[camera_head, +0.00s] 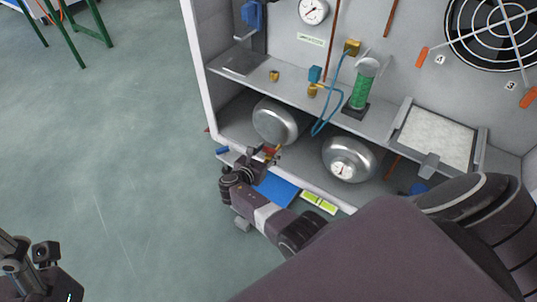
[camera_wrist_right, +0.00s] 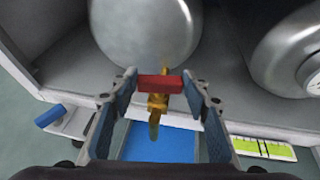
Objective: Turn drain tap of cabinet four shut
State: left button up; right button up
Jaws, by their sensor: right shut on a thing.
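The drain tap has a red handle (camera_wrist_right: 160,84) on a brass body (camera_wrist_right: 157,108), below the front of a silver tank (camera_wrist_right: 145,35). In the head view the tap's red handle (camera_head: 269,149) is small, at the left tank (camera_head: 277,121) on the cabinet's lower level. My right gripper (camera_wrist_right: 161,82) reaches in from the front, with its fingertips on either side of the red handle, shut on its two ends. It also shows in the head view (camera_head: 268,157). My left gripper (camera_head: 30,258) is at the lower left corner, partly cut off, away from the cabinet; its finger state is unclear.
A second tank (camera_head: 350,159) with a gauge stands to the right. A blue mat (camera_head: 277,188) and a yellow-green label (camera_head: 319,202) lie at the cabinet's front edge. A shelf (camera_head: 300,95) with a green cylinder (camera_head: 361,91) hangs above.

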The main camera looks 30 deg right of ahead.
jog(key=shift+w+f+m+g+h+b, duration=0.1)
jog(key=shift+m+g+h+b, duration=0.3)
jog(key=shift+b, duration=0.05)
jog(key=shift+m+g+b, duration=0.5)
jog(key=shift+g+b, duration=0.1)
jog(key=shift+b, duration=0.1)
jog(key=o, duration=1.2)
jog(key=shift+c, duration=0.2)
notch_tip(320, 180, up, 10)
